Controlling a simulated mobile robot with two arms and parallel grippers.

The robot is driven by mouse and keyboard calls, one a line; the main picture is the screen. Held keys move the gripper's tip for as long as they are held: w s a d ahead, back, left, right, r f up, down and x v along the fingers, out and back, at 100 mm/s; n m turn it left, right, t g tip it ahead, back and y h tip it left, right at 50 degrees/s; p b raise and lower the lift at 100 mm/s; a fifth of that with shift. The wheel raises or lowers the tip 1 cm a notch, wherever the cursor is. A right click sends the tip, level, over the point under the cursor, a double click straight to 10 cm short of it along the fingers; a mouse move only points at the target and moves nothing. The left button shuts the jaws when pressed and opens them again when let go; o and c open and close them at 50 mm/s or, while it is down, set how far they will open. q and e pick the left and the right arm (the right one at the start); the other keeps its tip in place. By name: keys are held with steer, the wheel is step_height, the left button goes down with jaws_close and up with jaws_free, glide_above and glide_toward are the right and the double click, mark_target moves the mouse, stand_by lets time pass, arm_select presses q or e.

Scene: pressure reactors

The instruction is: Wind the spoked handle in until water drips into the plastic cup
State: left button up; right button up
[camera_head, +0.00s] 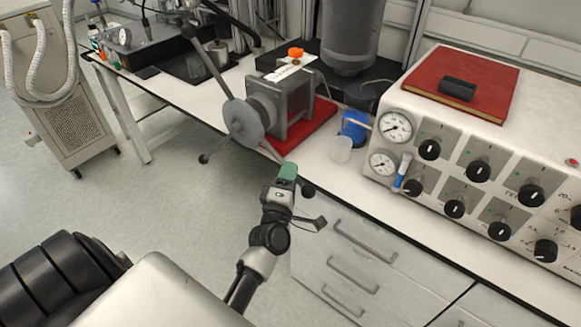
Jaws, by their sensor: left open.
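The spoked handle (243,123) has a round grey hub and long spokes with dark knobs. It is mounted on the left side of a grey metal press block (294,106) on a red base. One spoke points up and left, one short end points down and left, and one points down and right. My left gripper (297,192) is open beside the knob of the lower right spoke; I cannot tell whether they touch. The translucent plastic cup (341,150) stands upright on the bench right of the red base. No water is visible in it. My right gripper is not in view.
A blue object (355,126) stands behind the cup. A white control box (470,150) with gauges and knobs fills the right side, with a red book (480,75) on top. Drawers (355,265) lie below the bench edge. Open floor is at left.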

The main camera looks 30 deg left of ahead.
arm_select(q)
steer(key=shift+x, duration=0.8)
jaws_close()
steer(key=shift+f, duration=0.15)
